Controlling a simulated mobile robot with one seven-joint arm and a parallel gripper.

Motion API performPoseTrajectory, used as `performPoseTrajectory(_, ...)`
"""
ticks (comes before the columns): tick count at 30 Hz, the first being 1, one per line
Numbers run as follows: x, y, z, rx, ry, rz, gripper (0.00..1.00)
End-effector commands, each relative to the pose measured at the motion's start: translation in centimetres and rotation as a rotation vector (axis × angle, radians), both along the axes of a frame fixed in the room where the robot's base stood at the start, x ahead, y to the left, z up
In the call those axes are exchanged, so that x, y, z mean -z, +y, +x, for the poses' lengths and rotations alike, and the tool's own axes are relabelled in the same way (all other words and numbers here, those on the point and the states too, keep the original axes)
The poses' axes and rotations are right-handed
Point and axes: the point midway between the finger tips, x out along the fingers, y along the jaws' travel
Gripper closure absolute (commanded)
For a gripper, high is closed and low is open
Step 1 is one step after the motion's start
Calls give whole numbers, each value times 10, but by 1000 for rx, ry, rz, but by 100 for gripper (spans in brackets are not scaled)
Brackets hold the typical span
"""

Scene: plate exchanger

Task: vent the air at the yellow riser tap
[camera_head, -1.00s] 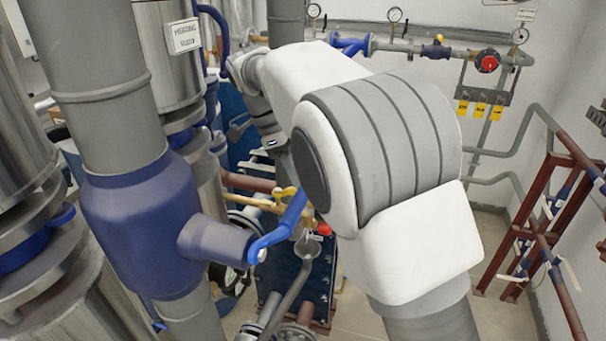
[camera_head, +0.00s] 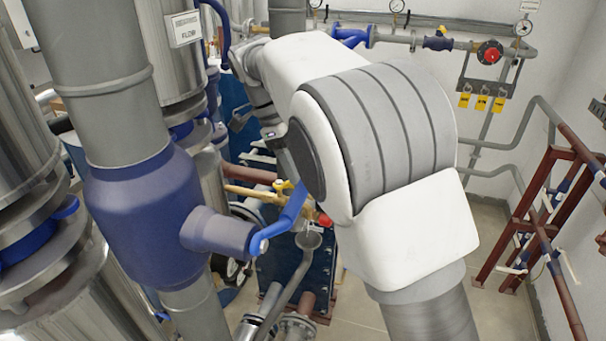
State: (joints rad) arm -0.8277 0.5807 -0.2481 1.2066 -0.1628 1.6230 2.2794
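A brass-coloured tap pipe (camera_head: 250,193) with a small yellow handle (camera_head: 283,187) shows at the picture's middle, left of my elbow. A red end piece (camera_head: 324,220) sits to its right, above a grey funnel (camera_head: 308,240). A blue lever (camera_head: 290,212) crosses in front of the tap and hides part of it. My arm reaches from the lower right to the upper middle, and its wrist bends down behind the elbow. My gripper (camera_head: 275,135) is above and behind the yellow handle. Its fingertips are too hidden to tell whether they are open or shut.
A large blue pipe body (camera_head: 145,225) with a side branch stands close at left, beside steel cylinders (camera_head: 35,180). A red handwheel (camera_head: 489,52) and yellow tags (camera_head: 482,102) are on the back wall. A dark red pipe frame (camera_head: 535,215) stands at right. Floor shows between it and my arm.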

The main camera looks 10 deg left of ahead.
Motion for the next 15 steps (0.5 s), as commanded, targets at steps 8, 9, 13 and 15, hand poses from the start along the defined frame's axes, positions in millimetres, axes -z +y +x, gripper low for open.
performPoseTrajectory(8, 0, 0, 0, -1, 0, -1, 44)
performPoseTrajectory(9, -1, 1, 0, -1, 0, 0, 44)
performPoseTrajectory(13, -9, 4, 1, -1, -1, 0, 44)
performPoseTrajectory(15, -17, 8, 1, -2, -1, 0, 44)
